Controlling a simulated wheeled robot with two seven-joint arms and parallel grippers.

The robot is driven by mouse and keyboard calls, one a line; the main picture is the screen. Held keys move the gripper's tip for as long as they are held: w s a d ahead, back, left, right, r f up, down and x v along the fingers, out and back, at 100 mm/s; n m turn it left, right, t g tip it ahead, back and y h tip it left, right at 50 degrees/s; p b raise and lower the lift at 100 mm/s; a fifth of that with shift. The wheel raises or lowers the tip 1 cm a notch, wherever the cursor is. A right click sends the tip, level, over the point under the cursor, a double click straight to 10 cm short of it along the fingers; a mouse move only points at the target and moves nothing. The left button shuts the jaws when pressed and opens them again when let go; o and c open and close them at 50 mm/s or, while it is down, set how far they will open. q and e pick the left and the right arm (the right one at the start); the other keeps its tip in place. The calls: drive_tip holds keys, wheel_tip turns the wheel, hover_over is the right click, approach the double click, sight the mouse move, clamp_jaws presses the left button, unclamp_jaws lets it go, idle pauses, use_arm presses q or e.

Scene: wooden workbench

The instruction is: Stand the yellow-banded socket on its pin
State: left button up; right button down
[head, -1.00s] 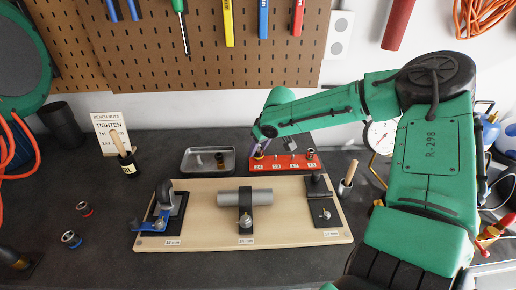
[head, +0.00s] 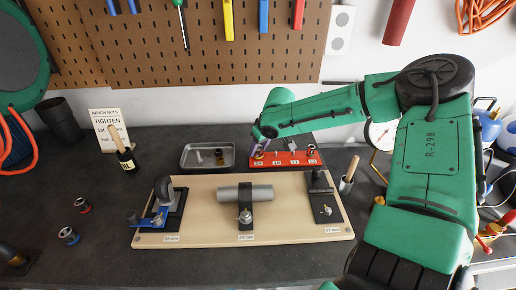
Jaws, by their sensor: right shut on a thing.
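The red rack (head: 285,163) lies at the back of the bench, with a row of white number labels along its front. My right gripper (head: 258,146) points down over the rack's left end, by the label 24. It is shut on the yellow-banded socket (head: 259,154), which shows only as a small yellow and dark bit below the fingers. The pin there is hidden, and I cannot tell whether the socket rests on it. My left gripper is out of view.
A metal tray (head: 207,166) with small parts stands left of the rack. A wooden board (head: 205,235) with clamped pipes lies in front. A red-banded socket (head: 84,206) and a blue-banded socket (head: 69,236) stand on the bench at left. A wood-handled tool (head: 348,174) stands at right.

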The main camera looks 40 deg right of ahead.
drive_tip(key=shift+f, duration=0.15)
drive_tip(key=shift+c, duration=1.8)
unclamp_jaws()
drive_tip(key=v, duration=1.4)
drive_tip(key=shift+s+r, duration=0.15)
drive_tip(key=shift+r, duration=0.1)
drive_tip(key=shift+f, duration=0.1)
